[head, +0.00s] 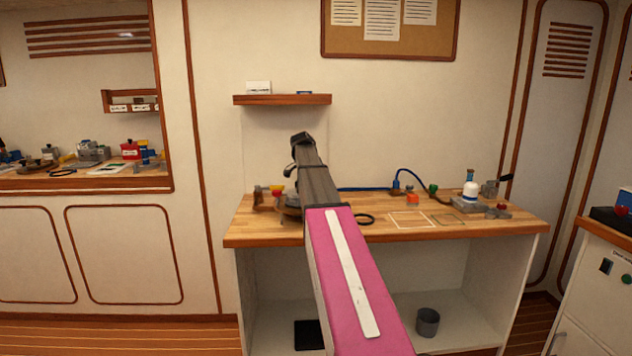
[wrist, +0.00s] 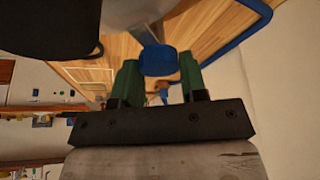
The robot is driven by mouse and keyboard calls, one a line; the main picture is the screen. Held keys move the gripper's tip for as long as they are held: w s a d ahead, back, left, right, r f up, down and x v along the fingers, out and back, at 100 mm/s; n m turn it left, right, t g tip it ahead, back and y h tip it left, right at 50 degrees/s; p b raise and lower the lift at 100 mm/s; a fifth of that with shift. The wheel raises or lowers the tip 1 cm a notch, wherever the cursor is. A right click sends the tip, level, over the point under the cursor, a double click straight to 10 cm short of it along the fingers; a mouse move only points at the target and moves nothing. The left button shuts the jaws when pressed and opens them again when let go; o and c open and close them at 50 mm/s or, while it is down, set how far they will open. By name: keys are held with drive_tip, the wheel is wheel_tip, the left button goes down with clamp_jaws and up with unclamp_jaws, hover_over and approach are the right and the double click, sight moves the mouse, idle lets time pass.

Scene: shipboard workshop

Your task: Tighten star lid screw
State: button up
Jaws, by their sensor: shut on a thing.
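My gripper (wrist: 160,74) shows in the wrist view with its two green fingers on either side of a blue piece, which looks like a tool handle (wrist: 158,62). It is shut on it. A thin light shaft seems to run from the blue piece up toward a pale grey rounded thing (wrist: 125,12); I cannot tell whether they touch. In the head view my arm hides the gripper and this tool. A grey round thing (head: 290,211) shows partly beside my arm on the bench. I cannot make out the star lid screw in either view.
The wooden bench (head: 385,232) carries a holder with yellow and red handles (head: 268,196), a black ring (head: 364,219), an orange-red block (head: 412,200) and a white-topped bottle (head: 470,193). Marked outlines at the bench's middle are empty. A shelf (head: 282,99) hangs above.

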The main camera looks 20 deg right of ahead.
drive_tip(key=o, duration=0.9)
drive_tip(key=v, duration=1)
drive_tip(key=shift+a+r, duration=0.2)
drive_tip(key=shift+r, duration=0.2)
